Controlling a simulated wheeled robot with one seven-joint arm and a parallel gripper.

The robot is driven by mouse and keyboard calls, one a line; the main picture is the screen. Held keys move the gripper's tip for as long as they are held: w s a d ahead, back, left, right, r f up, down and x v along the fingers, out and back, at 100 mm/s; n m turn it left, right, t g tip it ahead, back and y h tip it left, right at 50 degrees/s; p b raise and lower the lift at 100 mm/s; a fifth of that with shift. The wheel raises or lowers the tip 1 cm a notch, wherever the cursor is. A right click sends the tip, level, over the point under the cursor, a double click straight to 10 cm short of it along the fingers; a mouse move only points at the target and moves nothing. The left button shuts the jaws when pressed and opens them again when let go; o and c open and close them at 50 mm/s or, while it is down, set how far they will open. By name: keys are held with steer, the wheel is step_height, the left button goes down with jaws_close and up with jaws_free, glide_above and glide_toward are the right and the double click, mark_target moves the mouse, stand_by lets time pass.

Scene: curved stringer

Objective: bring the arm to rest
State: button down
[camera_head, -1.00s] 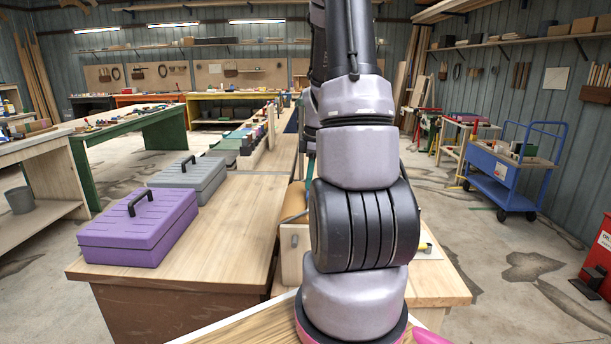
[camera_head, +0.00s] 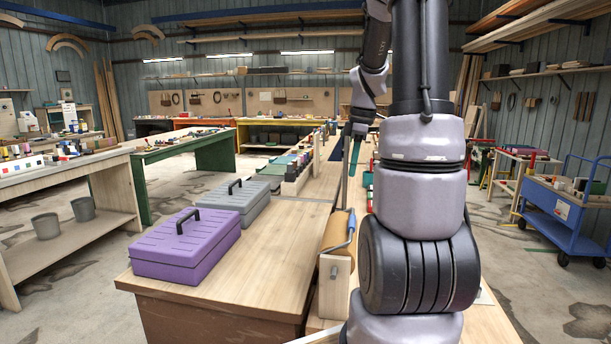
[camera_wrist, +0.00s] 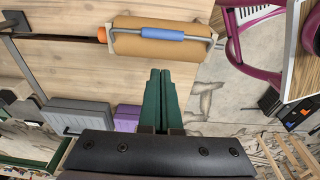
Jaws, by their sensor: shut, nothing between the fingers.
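My arm rises from the lower right of the head view, and its wrist bends down at the top centre. My gripper (camera_head: 354,148) hangs there with its green fingers pointing down. In the wrist view the two green fingers of my gripper (camera_wrist: 160,72) lie together, shut and empty. A brown roll with a blue-gripped metal handle (camera_wrist: 162,34) lies just beyond the fingertips in that picture. Whether they are at the same height I cannot tell. The roll also shows in the head view (camera_head: 338,232), below my gripper.
A purple toolbox (camera_head: 187,248) and a grey toolbox (camera_head: 235,204) stand on the wooden bench (camera_head: 262,262) left of my arm. A blue cart (camera_head: 562,214) stands at the right. Concrete floor is open between the bench and the left tables.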

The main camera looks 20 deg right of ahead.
steer(key=s+a+r+m+t, duration=0.3)
steer(key=s+a+r+m, duration=0.3)
steer(key=a, duration=0.4)
steer(key=s+a+r+m+t, duration=0.3)
steer(key=s+a+r+m, duration=0.3)
steer(key=s+a+m, duration=0.3)
steer(key=shift+s+a+y, duration=0.2)
steer(key=shift+a+y, duration=0.2)
steer(key=shift+a, duration=0.05)
stand_by(0.9)
